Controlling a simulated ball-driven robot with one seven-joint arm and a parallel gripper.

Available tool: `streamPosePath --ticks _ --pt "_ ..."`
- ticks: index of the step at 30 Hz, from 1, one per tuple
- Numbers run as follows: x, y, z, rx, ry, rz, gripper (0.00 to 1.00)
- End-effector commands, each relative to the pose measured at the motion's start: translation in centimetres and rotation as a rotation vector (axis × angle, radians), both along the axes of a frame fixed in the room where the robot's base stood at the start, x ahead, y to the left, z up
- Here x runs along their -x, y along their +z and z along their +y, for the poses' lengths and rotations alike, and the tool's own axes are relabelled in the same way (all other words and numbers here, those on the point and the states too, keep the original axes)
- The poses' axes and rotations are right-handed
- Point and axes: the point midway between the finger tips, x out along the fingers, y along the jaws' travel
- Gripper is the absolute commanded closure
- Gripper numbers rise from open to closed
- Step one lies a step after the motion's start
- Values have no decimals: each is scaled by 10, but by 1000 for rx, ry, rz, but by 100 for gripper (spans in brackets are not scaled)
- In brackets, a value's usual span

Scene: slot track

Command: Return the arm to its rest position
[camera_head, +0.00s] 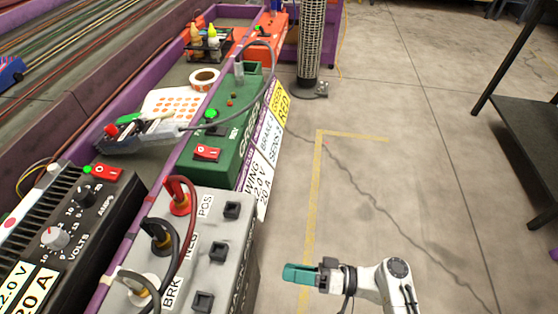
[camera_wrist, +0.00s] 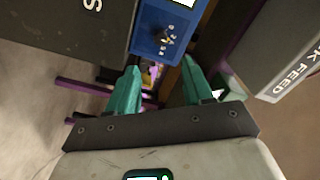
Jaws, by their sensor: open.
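My gripper (camera_head: 300,274) is at the lower middle of the head view, at the end of my white arm. It is over the bare floor, to the right of the grey power box (camera_head: 222,232), and touches nothing that I can see. In the wrist view its two teal fingers (camera_wrist: 160,88) are apart with nothing held between them. Beyond the fingers is a blue panel (camera_wrist: 165,35) with small knobs or sockets.
A green box (camera_head: 225,130) with a red switch stands behind the grey box. A black table (camera_head: 525,130) is at the right. A perforated column (camera_head: 310,45) stands at the back. The floor (camera_head: 400,160) between is clear. A white-labelled box (camera_wrist: 285,50) is close at right in the wrist view.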

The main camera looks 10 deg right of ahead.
Motion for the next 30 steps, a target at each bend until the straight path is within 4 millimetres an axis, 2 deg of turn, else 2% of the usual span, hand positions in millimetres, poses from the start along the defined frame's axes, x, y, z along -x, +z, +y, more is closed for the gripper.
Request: streamPosePath --ticks 5,7,11,14,18,21,26,30 --pt "0 0 0 2 1 1 49" --pt "7 -5 0 41 19 15 49" --pt "31 -24 -4 203 78 80 49" --pt "56 -41 -17 390 121 159 49" --pt "87 -54 -48 663 134 275 49" --pt "107 -54 -77 854 104 359 49" --pt "132 -37 -121 1104 7 468 49" --pt "148 -16 -152 1260 -94 541 49"
